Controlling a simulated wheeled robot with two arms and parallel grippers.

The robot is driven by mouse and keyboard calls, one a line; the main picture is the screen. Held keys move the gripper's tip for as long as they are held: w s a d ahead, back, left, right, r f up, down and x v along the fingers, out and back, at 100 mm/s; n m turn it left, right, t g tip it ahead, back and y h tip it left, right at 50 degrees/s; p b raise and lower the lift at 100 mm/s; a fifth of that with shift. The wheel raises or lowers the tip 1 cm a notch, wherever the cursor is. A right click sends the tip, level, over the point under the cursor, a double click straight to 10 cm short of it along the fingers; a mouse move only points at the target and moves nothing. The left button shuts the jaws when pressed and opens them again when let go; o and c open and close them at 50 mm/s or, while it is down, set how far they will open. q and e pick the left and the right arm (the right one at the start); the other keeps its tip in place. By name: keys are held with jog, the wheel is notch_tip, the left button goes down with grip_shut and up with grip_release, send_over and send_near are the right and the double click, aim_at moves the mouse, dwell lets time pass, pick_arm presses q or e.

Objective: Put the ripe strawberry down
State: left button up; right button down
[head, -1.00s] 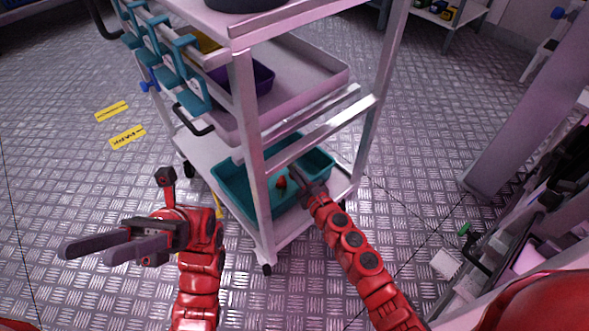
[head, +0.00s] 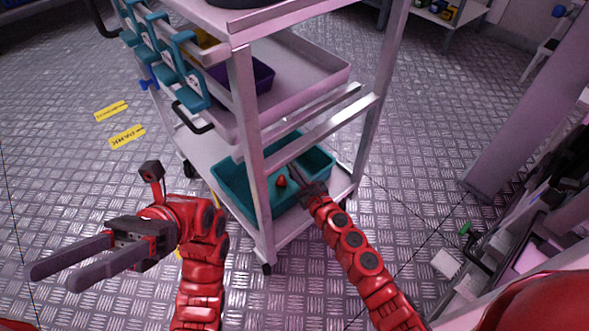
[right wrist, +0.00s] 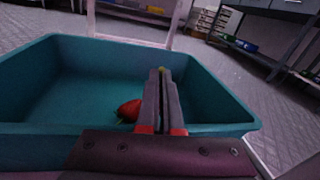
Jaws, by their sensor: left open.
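A red strawberry (head: 281,181) lies in the teal tray (head: 236,188) on the cart's lowest shelf. The right wrist view shows the strawberry (right wrist: 128,110) with green leaves at its lower left, just left of my right fingers and partly behind them. My right gripper (head: 297,174) reaches into the tray from its near right side. Its fingers (right wrist: 161,85) are close together with only a thin gap, and no berry shows between them. A small yellow-green speck shows at their tips; I cannot tell what it is. My left gripper (head: 52,276) is open and empty, left of the cart.
The cart's front post (head: 250,150) and slanted rail stand close to my right gripper. A purple box (head: 252,78) sits in the middle-shelf tray (head: 318,82). Teal holders (head: 180,68) hang on the cart's left side.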

pick_arm(q)
jog(key=shift+s+a+r+m+t+y, duration=0.1)
jog(key=shift+s+a+m+t+y, duration=0.45)
jog(key=shift+s+t, duration=0.4)
pick_arm(e)
jog(key=shift+f, duration=0.3)
